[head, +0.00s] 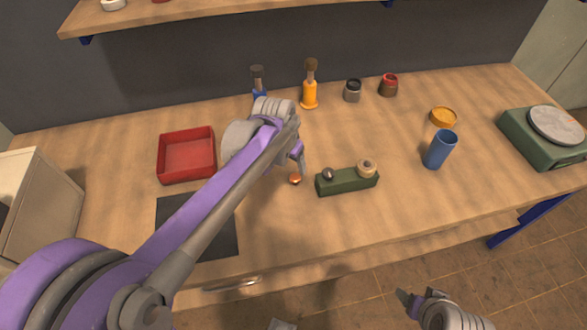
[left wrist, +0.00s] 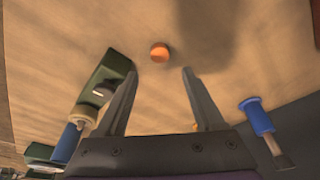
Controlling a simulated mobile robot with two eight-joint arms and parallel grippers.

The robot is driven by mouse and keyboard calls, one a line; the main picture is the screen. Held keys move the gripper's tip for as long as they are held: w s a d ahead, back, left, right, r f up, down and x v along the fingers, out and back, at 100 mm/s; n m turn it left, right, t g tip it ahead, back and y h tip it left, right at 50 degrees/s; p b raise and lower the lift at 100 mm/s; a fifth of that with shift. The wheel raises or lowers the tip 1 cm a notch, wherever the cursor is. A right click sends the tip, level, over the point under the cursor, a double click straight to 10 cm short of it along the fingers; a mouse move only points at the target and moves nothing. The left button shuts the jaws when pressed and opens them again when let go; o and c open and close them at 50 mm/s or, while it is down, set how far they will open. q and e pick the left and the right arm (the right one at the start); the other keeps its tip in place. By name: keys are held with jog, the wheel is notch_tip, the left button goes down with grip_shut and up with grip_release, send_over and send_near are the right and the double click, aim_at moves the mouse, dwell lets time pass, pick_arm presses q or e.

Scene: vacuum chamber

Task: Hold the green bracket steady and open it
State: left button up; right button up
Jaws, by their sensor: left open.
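The green bracket (head: 342,187) is a long green block on the table, with a dark round knob (head: 327,173) at its left end and a tan round piece (head: 367,168) at its right end. In the left wrist view the green bracket (left wrist: 112,68) lies beside one finger, partly hidden by it. My left gripper (head: 299,168) is open and empty, above the table just left of the bracket. A small orange piece (head: 295,179) lies near its fingertips; it also shows ahead of them in the left wrist view (left wrist: 159,52). My right gripper (head: 415,300) is low, off the table's front edge.
A red tray (head: 187,168) and a dark mat (head: 218,240) lie at left. A blue cup (head: 440,150), a yellow dish (head: 443,117) and a green scale (head: 540,148) stand at right. Bottles and jars (head: 353,91) line the back. The table right of the bracket's front is clear.

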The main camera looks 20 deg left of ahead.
pick_arm(q)
jog(key=s+f, duration=0.1)
jog(key=s, duration=0.6)
jog(key=s+d+f+n+t, duration=0.1)
jog(key=s, duration=0.6)
jog(key=s+f+t, duration=0.1)
jog(key=s, duration=0.6)
jog(key=shift+d+f+n, duration=0.2)
jog(key=shift+d+n, duration=0.15)
jog(key=shift+n, duration=0.05)
jog(key=r+p, duration=0.2)
jog(key=w+r+p, duration=0.1)
jog(key=r+p, duration=0.1)
jog(key=shift+r, duration=0.35)
pick_arm(e)
jog(key=r, duration=0.2)
jog(key=w+r, duration=0.1)
jog(key=r, duration=0.2)
jog(key=shift+w+r, duration=0.15)
jog(key=shift+r, duration=0.05)
jog(key=shift+w, duration=0.1)
